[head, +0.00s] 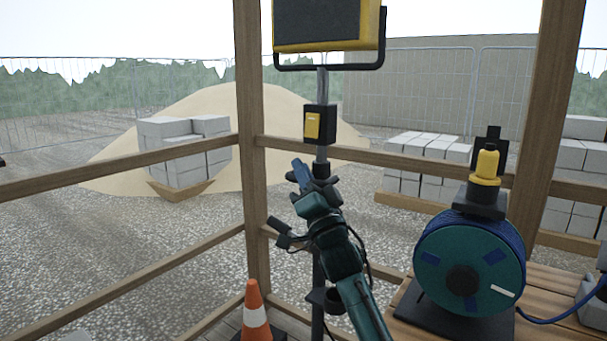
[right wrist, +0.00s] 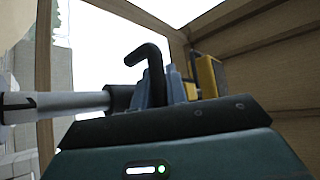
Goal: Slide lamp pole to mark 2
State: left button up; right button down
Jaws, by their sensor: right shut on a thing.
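No mark number is readable. My left gripper is not seen.
A timber post (head: 250,130) stands just left of the pole. An orange cone (head: 254,310) is at lower left. A cable reel (head: 470,265) with a yellow beacon (head: 486,165) stands on a wooden bench at right. Block stacks and a sand pile lie outside.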

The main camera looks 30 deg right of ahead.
jog(key=shift+r, duration=0.3)
notch_tip(320, 180, up, 7)
jog(key=p, duration=0.6)
jog(key=shift+f, duration=0.15)
notch_tip(320, 180, up, 7)
jog(key=p, duration=0.6)
send_over(304, 138)
jog(key=s+a, duration=0.2)
jog(key=s, duration=0.1)
pick_arm(q)
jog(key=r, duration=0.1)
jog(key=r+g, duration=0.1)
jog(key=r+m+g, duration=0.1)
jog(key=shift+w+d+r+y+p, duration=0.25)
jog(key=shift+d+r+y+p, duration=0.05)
jog(key=shift+p, duration=0.1)
pick_arm(e)
jog(key=shift+w+d+r, duration=0.2)
jog(key=shift+w+r, duration=0.05)
jog(key=shift+r, duration=0.2)
jog(key=c, duration=1.7)
grip_release()
